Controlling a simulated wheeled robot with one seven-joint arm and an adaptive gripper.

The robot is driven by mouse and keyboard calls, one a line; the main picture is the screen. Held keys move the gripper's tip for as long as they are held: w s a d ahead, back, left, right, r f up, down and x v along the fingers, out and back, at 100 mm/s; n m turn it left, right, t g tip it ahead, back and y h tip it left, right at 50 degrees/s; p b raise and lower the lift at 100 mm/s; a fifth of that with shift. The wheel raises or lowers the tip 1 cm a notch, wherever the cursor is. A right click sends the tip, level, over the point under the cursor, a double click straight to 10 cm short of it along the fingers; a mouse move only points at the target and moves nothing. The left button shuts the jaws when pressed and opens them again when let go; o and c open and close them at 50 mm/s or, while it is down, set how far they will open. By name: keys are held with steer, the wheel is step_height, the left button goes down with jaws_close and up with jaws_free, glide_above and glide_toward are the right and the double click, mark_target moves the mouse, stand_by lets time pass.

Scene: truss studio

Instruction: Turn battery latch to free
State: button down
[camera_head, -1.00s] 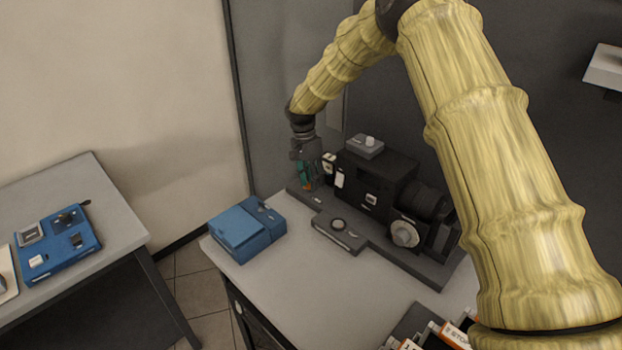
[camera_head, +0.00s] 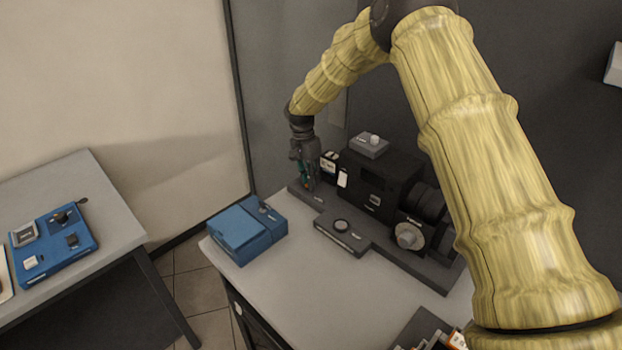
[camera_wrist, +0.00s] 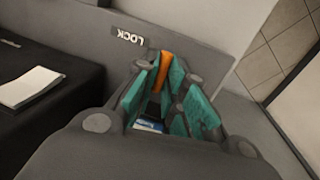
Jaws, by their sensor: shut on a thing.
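The battery latch (camera_wrist: 164,70) shows in the wrist view as an orange lever between the teal pads of my gripper (camera_wrist: 168,88). My gripper is shut on it. A white LOCK label (camera_wrist: 127,35) lies on the dark base plate (camera_wrist: 95,25), just left of the latch. In the head view my gripper (camera_head: 306,180) points down at the left end of the base plate, beside the black camera body (camera_head: 378,186). The fingers hide most of the latch. I see no label for the free side.
A blue box (camera_head: 245,230) stands at the left of the grey table (camera_head: 310,275). A small dark control box (camera_head: 340,237) sits before the camera body. Another table (camera_head: 75,165) at the left holds a blue panel (camera_head: 58,255). Bare tabletop lies in front.

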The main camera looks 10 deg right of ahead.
steer(key=shift+s+f, duration=0.25)
steer(key=shift+f, duration=0.15)
steer(key=n, duration=0.3)
steer(key=shift+a+n+h+b, duration=0.1)
steer(key=shift+n+h+b, duration=0.2)
steer(key=shift+n+h, duration=0.1)
steer(key=n+t, duration=0.1)
steer(key=n, duration=0.4)
steer(key=shift+r, duration=0.15)
steer(key=n+t, duration=0.1)
steer(key=n, duration=0.4)
steer(key=shift+a+r+n, duration=0.1)
steer(key=shift+n, duration=0.2)
steer(key=shift+w+a+r+n+t, duration=0.1)
steer(key=shift+n+t, duration=0.4)
steer(key=shift+n, duration=0.9)
steer(key=shift+w+r+n, duration=0.1)
steer(key=shift+n, duration=0.2)
